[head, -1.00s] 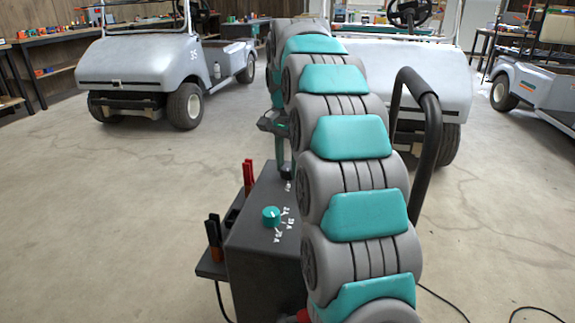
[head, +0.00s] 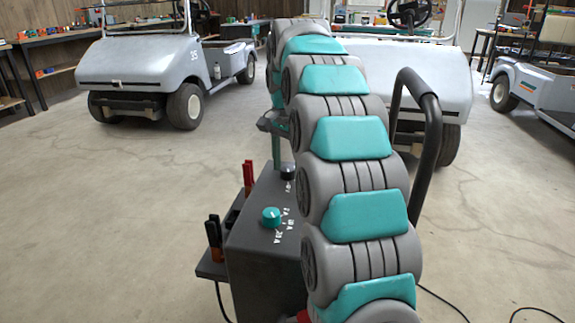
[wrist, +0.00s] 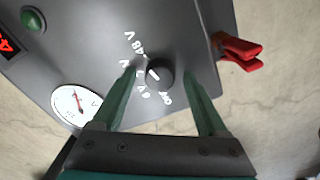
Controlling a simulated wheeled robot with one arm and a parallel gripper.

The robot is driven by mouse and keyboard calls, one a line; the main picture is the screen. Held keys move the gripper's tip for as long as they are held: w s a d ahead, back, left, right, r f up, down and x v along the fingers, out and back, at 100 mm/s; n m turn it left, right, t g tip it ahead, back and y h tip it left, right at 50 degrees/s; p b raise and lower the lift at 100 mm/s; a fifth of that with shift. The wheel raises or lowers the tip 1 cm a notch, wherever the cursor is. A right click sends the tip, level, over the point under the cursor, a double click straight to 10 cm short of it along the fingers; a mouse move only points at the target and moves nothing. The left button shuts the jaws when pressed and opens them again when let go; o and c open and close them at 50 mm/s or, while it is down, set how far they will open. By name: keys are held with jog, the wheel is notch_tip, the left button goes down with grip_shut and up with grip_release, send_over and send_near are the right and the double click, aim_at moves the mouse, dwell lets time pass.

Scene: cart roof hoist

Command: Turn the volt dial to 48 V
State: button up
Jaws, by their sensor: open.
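The volt dial (wrist: 161,73) is a small black knob with a white mark on the dark top panel of the charger box. In the wrist view its mark points left, between the 48 V and 6 V labels; the label beside it is partly hidden by a finger. The dial also shows in the head view (head: 288,172). My gripper (wrist: 160,74) is open, its green fingers to the left and right of the dial with gaps visible. I cannot tell how far the tips are above the panel. My arm hides most of the gripper in the head view.
A teal dial (head: 271,216) with amp labels sits nearer on the panel. A round gauge (wrist: 77,104), a green button (wrist: 33,19) and a red clamp (wrist: 238,51) are around the volt dial. A black handle (head: 427,150) rises right of my arm. Golf carts stand behind.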

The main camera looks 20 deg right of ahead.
aim_at(288, 169)
jog(key=shift+r, duration=0.8)
notch_tip(288, 169, up, 6)
jog(key=p, duration=0.3)
jog(key=shift+r+p, duration=0.15)
jog(key=shift+p, duration=0.2)
jog(key=shift+s, duration=0.1)
